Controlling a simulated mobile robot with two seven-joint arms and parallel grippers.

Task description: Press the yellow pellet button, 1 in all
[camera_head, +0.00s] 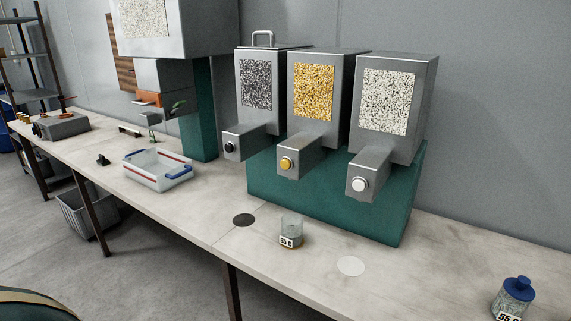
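The yellow pellet button (286,164) is a round yellow cap on the front end of the middle dispenser's grey spout. The middle dispenser (310,122) has a window full of yellow pellets. A small clear cup (291,230) with a number label stands on the table, roughly below the yellow button. The black button (230,147) is on the left dispenser and the white button (359,185) is on the right dispenser. Neither of my grippers shows in this view.
The dispensers stand on a green base (330,201). A dark disc (243,220) and a white disc (351,266) lie on the table either side of the cup. A blue-lidded jar (514,297) is at front right.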

